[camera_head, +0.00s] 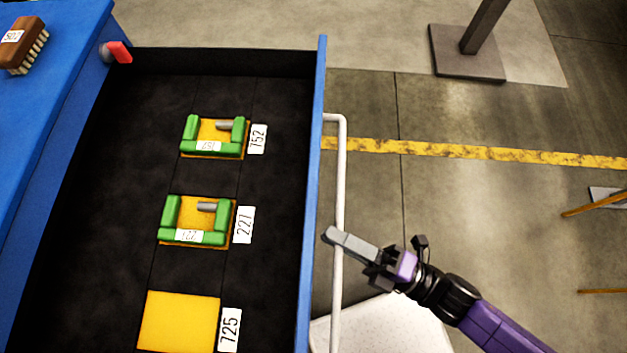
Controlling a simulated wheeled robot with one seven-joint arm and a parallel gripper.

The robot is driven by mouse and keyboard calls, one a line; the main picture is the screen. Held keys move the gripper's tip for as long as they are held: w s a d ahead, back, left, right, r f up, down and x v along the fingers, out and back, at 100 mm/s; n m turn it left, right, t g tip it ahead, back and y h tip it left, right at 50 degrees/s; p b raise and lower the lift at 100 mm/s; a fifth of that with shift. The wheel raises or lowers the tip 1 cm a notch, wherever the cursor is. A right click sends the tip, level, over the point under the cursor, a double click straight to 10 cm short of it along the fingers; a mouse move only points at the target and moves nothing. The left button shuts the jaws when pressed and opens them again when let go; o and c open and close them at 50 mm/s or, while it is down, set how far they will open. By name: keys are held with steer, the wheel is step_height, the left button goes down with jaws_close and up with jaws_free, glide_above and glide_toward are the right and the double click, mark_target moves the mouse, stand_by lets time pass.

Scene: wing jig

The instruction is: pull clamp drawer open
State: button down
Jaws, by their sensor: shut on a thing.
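The clamp drawer (100,150) is pulled out from the blue cabinet, and its black interior shows. Its blue front panel (314,180) stands at the right with a long white bar handle (340,190) on its outer side. My gripper (338,238) is shut on the handle about midway along the visible part. Inside lie two green clamps on yellow pads, one labelled 752 (215,137) and one labelled 227 (197,222). A bare yellow pad (178,322) sits by the label 725 (229,330).
A brush (24,46) lies on the blue cabinet top at upper left. A red-tipped knob (118,52) is at the drawer's back corner. A white surface (390,325) is below my arm. A post base (468,55) stands on the floor, which is otherwise largely clear at right.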

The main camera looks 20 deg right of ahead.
steer(key=shift+s+d+f, duration=0.1)
steer(key=shift+s+d, duration=0.15)
steer(key=shift+d, duration=0.3)
steer(key=c, duration=1.4)
jaws_free()
steer(key=b+v, duration=0.2)
steer(key=v, duration=0.5)
steer(key=shift+s+d, duration=0.25)
steer(key=shift+s, duration=0.05)
